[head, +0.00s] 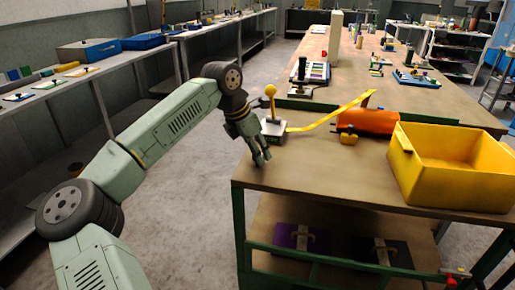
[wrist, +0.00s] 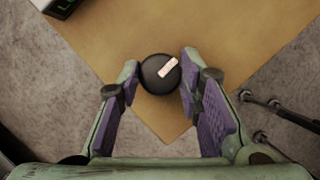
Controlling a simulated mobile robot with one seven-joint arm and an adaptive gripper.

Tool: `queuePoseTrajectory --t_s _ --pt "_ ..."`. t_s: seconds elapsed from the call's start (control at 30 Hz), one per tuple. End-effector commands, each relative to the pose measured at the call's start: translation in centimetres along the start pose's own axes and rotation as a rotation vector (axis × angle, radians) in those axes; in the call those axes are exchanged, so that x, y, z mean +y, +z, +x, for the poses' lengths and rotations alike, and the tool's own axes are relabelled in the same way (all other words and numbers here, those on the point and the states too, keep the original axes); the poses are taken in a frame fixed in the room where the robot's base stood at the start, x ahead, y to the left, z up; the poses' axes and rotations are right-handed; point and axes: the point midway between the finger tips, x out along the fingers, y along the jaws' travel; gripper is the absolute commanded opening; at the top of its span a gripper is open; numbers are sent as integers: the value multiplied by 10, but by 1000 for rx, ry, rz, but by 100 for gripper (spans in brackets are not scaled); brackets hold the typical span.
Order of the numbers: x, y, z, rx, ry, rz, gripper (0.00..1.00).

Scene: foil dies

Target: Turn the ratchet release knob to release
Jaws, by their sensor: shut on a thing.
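The knob (wrist: 158,84) is round and black with a pale pinkish bar mark on its top, set diagonally. It is at the corner of the brown tabletop in the wrist view. My gripper (wrist: 160,75) has its two purple-padded fingers on either side of the knob, shut on it. In the head view my gripper (head: 262,158) reaches down at the near left corner of the workbench (head: 310,175). The knob is hidden behind my fingers there.
A grey-based device with a yellow ball (head: 271,91) stands just behind my gripper. A yellow strap runs from it towards an orange cylinder (head: 367,121). A yellow bin (head: 455,190) is at the right. The bench's near middle is clear.

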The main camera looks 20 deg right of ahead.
Motion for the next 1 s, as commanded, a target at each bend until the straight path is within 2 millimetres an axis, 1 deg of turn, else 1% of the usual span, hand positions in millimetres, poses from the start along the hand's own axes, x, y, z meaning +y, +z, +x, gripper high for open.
queuePoseTrajectory --t_s 0.27,0.67,0.7,0.97,1.0 --pt "0 0 0 1 -23 54 5" --pt "0 0 0 2 -24 59 5" --pt "0 0 0 2 -24 59 34" --pt "0 0 0 1 -24 59 51" --pt "0 0 0 1 -24 59 52"
